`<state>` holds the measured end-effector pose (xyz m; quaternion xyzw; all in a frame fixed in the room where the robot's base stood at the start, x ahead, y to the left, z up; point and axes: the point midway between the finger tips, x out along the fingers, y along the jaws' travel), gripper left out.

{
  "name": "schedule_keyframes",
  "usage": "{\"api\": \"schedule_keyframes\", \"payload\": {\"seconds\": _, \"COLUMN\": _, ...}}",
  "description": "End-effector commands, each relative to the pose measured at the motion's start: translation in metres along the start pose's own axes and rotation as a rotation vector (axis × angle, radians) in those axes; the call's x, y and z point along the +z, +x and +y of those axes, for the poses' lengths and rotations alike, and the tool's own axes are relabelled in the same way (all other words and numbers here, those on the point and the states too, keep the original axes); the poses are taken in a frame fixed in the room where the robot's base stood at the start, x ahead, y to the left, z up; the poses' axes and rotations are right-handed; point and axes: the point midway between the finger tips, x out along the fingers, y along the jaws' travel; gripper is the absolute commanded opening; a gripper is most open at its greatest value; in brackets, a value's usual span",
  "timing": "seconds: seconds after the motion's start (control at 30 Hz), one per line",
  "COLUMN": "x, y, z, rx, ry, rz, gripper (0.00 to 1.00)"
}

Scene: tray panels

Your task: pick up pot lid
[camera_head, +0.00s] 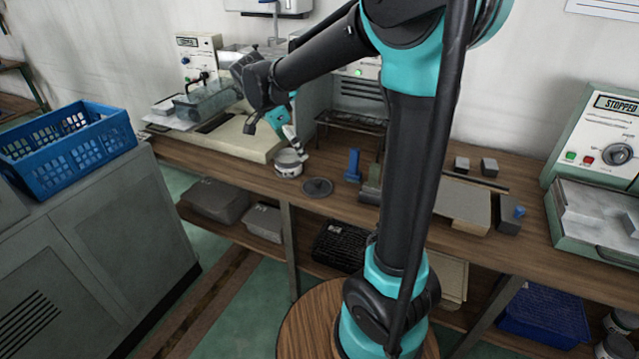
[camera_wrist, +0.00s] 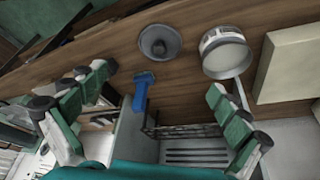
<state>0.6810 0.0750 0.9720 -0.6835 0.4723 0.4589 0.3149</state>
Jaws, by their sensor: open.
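The pot lid (camera_head: 318,187) is a dark grey disc with a small knob, lying flat on the wooden bench. In the wrist view the lid (camera_wrist: 160,43) is at the top, left of centre, with its knob facing up. The pot (camera_head: 288,163), round and light-coloured, stands just left of the lid in the head view. In the wrist view the pot (camera_wrist: 226,52) is to the lid's right. My gripper (camera_head: 293,138) is above the bench near the pot.
A blue-handled tool (camera_head: 353,166) stands right of the lid and shows close to it in the wrist view (camera_wrist: 143,90). A dark wire rack (camera_head: 350,123) is behind. A pale machine base (camera_head: 225,135) lies left of the pot.

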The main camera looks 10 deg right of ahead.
Motion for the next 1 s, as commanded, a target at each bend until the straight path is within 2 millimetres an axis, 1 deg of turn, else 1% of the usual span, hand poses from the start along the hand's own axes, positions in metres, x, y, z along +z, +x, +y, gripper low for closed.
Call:
{"api": "schedule_keyframes", "payload": {"seconds": 0.07, "x": 0.001, "y": 0.004, "z": -0.002, "rx": 0.002, "ry": 0.012, "rz": 0.003, "gripper": 1.0}}
{"api": "schedule_keyframes", "payload": {"seconds": 0.17, "x": 0.0, "y": 0.019, "z": -0.002, "rx": 0.003, "ry": 0.014, "rz": 0.003, "gripper": 1.0}}
{"api": "schedule_keyframes", "payload": {"seconds": 0.5, "x": -0.001, "y": 0.086, "z": -0.001, "rx": 0.003, "ry": 0.013, "rz": 0.003, "gripper": 1.0}}
{"api": "schedule_keyframes", "payload": {"seconds": 0.6, "x": 0.0, "y": 0.103, "z": -0.001, "rx": 0.002, "ry": 0.012, "rz": 0.003, "gripper": 1.0}}
{"api": "schedule_keyframes", "payload": {"seconds": 0.7, "x": -0.001, "y": 0.114, "z": -0.001, "rx": 0.002, "ry": 0.011, "rz": 0.003, "gripper": 1.0}}
{"api": "schedule_keyframes", "payload": {"seconds": 0.93, "x": -0.001, "y": 0.128, "z": -0.001, "rx": 0.002, "ry": 0.011, "rz": 0.002, "gripper": 1.0}}
{"api": "schedule_keyframes", "payload": {"seconds": 1.0, "x": -0.002, "y": 0.138, "z": -0.001, "rx": 0.002, "ry": 0.012, "rz": 0.002, "gripper": 1.0}}
